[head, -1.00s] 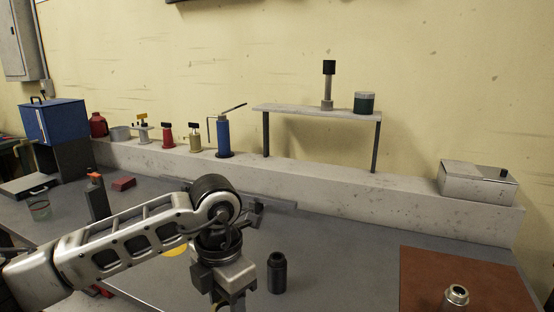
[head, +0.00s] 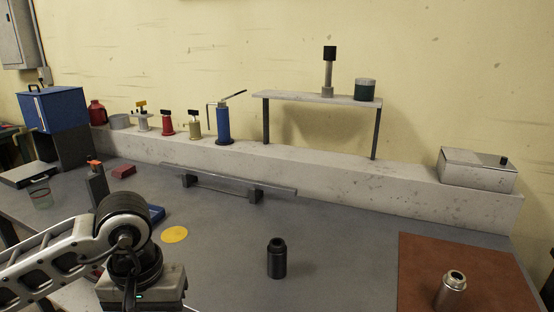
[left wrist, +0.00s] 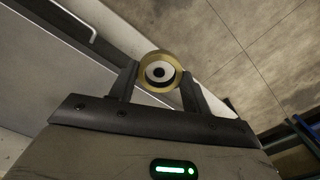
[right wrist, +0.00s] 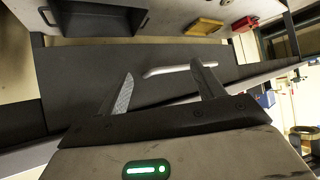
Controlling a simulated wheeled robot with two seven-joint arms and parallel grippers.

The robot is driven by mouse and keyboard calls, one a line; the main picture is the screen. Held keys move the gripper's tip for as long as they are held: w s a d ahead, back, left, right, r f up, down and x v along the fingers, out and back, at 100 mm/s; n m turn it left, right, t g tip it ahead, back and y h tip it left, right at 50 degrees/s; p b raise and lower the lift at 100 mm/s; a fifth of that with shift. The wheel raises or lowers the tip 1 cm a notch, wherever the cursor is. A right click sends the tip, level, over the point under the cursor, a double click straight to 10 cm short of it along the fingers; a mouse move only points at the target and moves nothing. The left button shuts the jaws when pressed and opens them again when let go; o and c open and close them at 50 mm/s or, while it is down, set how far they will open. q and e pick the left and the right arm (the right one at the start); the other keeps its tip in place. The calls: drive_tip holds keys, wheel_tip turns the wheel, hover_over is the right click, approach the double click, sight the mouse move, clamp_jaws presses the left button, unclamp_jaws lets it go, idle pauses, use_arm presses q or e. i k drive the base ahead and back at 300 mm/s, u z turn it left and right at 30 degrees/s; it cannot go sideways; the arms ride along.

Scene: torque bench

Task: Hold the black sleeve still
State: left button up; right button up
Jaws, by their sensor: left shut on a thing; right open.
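The black sleeve (head: 277,260) stands upright on the grey bench in the head view, with nothing touching it. My left gripper (left wrist: 158,72) is shut on a round brass-rimmed piece (left wrist: 143,70) with a pale face and dark centre. In the head view my left wrist (head: 140,288) is at the lower left, well left of the sleeve, its fingers out of frame. My right gripper (right wrist: 162,70) is open and empty in the right wrist view; it is not in the head view.
A metal cylinder (head: 453,288) stands on a brown mat (head: 420,255) at right. A yellow disc (head: 174,234) lies on the bench left of the sleeve. A grey bar on blocks (head: 225,184) lies behind. The bench around the sleeve is clear.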

sight(277, 248)
drive_tip(key=z, duration=0.5)
drive_tip(key=k, duration=0.6)
drive_tip(key=z, duration=1.3)
drive_tip(key=i, duration=1.25)
drive_tip(key=u, duration=0.2)
